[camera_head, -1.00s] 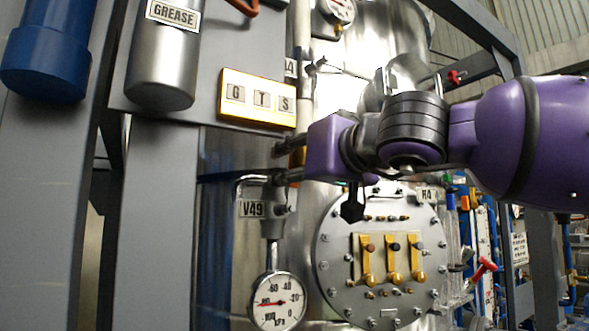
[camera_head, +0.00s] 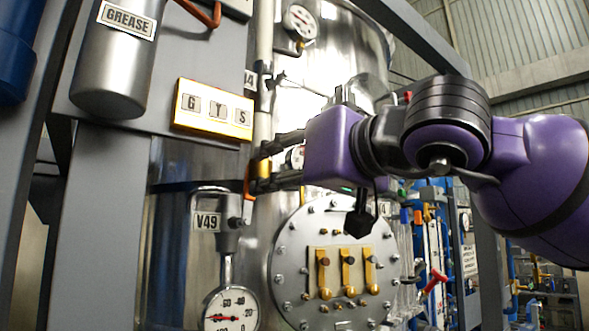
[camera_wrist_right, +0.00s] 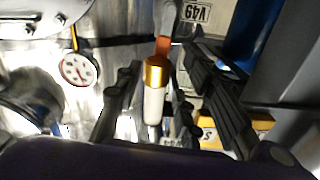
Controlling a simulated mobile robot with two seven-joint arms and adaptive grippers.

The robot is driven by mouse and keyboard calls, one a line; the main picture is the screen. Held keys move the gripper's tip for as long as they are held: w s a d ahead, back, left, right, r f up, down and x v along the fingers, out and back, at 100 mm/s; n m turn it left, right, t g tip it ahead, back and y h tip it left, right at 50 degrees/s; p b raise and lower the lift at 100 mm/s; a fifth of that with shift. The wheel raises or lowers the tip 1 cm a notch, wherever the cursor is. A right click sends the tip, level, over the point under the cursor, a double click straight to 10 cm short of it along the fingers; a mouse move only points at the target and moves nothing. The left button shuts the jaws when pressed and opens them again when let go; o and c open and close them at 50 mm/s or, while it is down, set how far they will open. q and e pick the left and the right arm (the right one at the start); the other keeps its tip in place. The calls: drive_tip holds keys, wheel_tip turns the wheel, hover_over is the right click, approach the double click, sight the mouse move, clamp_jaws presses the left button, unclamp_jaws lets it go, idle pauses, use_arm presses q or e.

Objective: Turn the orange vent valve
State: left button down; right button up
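The orange vent valve shows in the head view as a gold body (camera_head: 263,168) with an orange lever (camera_head: 248,184) hanging at its left, beside a vertical pale pipe. In the right wrist view, the gold body (camera_wrist_right: 156,74) sits on a white pipe, with the orange lever (camera_wrist_right: 163,46) beyond it. My right gripper (camera_head: 266,165) is open, with its dark fingers on either side of the gold body. In the wrist view, gaps show between the body and both fingers (camera_wrist_right: 160,66). The fingers partly hide the valve in the head view. My left gripper is not in view.
The V49 valve (camera_head: 229,225) and a pressure gauge (camera_head: 231,309) are below left. A yellow-framed G T S box (camera_head: 213,110) is left of the fingers. A round bolted flange (camera_head: 293,245) lies below my right gripper. Another gauge (camera_head: 300,22) is above.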

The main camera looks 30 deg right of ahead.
drive_tip(key=shift+s+d, duration=0.1)
drive_tip(key=shift+s, duration=1.45)
